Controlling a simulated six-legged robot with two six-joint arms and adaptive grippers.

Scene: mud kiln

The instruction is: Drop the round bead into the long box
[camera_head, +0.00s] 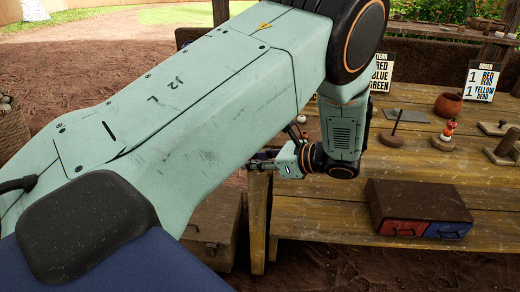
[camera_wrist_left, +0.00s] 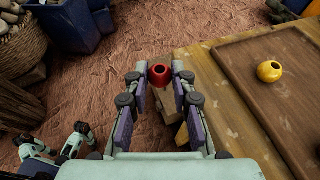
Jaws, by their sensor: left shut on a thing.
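My left gripper (camera_wrist_left: 160,78) is shut on a round red bead (camera_wrist_left: 160,76) with a dark hole, held at its fingertips in the left wrist view. In the head view the left gripper (camera_head: 262,163) is near the table's left end, and the bead is too small to make out there. A yellow bead (camera_wrist_left: 269,71) sits on a brown board (camera_wrist_left: 240,58). My right gripper (camera_wrist_left: 56,143) appears open and empty at lower left.
The wooden table (camera_head: 330,222) also holds a thin post on a base (camera_head: 395,125), a stacked-bead post (camera_head: 447,135), a clay pot (camera_head: 448,104) and order signs (camera_head: 483,80). A blue bin (camera_wrist_left: 76,22) and woven basket (camera_wrist_left: 28,45) stand on the floor. A latched case (camera_head: 213,228) sits below.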

